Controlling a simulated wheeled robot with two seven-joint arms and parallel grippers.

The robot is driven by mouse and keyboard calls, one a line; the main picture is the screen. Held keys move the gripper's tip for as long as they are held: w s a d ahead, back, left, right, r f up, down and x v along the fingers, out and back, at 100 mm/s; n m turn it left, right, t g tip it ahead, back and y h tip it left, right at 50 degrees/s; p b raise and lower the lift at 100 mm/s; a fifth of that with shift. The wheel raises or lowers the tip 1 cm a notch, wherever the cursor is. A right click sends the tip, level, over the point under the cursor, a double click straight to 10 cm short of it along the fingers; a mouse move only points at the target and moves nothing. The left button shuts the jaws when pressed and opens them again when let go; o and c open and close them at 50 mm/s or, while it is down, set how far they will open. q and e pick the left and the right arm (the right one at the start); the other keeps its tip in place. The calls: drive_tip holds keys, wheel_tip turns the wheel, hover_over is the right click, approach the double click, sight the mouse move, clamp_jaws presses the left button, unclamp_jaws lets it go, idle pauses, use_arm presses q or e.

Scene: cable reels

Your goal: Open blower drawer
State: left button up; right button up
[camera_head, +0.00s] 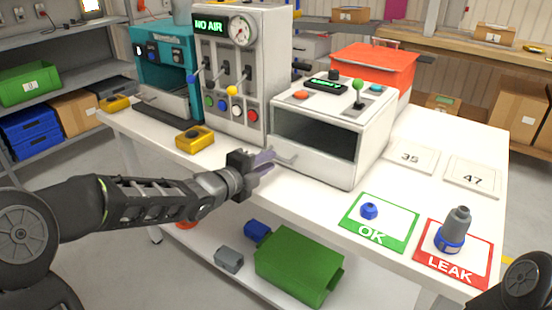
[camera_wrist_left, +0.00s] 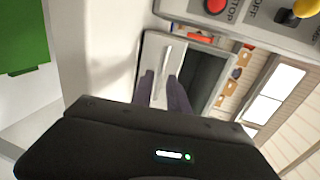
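The blower (camera_head: 345,125) is a white box on the table with a display, buttons and a green-knobbed lever on top. Its drawer front (camera_head: 318,163) is the white lower panel, below a dark window. A pale bar handle (camera_head: 286,157) sticks out at the panel's left. My left gripper (camera_head: 270,163) is just left of this handle, its fingers apart. In the left wrist view the two fingers (camera_wrist_left: 162,92) point at the drawer front (camera_wrist_left: 152,58), with the handle (camera_wrist_left: 167,62) lying ahead between them. I cannot tell whether they touch it. My right gripper is out of view.
A white control cabinet (camera_head: 240,80) with a gauge and a "NO AIR" display stands left of the blower. OK (camera_head: 384,215) and LEAK (camera_head: 455,245) mats lie front right, holding a blue part and a grey fitting. A green bin (camera_head: 297,265) sits on the lower shelf.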

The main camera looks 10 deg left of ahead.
use_arm(q)
drive_tip(key=x, duration=0.4)
drive_tip(key=shift+w, duration=0.15)
drive_tip(key=shift+c, duration=0.6)
clamp_jaws()
idle(0.7)
